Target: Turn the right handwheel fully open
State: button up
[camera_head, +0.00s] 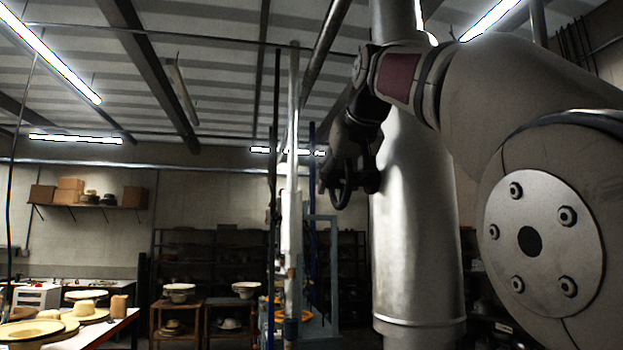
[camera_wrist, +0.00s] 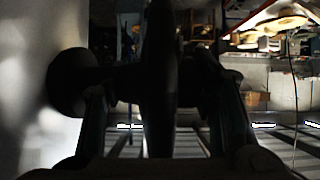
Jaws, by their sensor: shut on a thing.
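The dark handwheel (camera_head: 341,190) is seen nearly edge-on in the head view, on a short stem at the left side of a large silver pipe (camera_head: 410,230). My gripper (camera_head: 332,168) is at its upper left, dark against the wheel. In the wrist view, the wheel (camera_wrist: 158,75) stands as a dark upright bar between the two fingers of my gripper (camera_wrist: 160,88), which is shut on it. A round dark knob-like part (camera_wrist: 72,82) lies to the left, against the pale pipe. Deep shadow hides the exact contact and how far the wheel is turned.
My arm fills the right of the head view, close to the pipe. Thin upright posts (camera_head: 291,200) stand left of the wheel. A table with hats (camera_head: 85,312), shelving and a wall shelf with boxes (camera_head: 68,190) are farther back.

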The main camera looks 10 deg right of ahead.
jog(key=shift+a+g, duration=0.1)
jog(key=shift+g, duration=0.3)
dwell(0.4)
jog(key=o, duration=1.2)
jog(key=shift+v, duration=5.95)
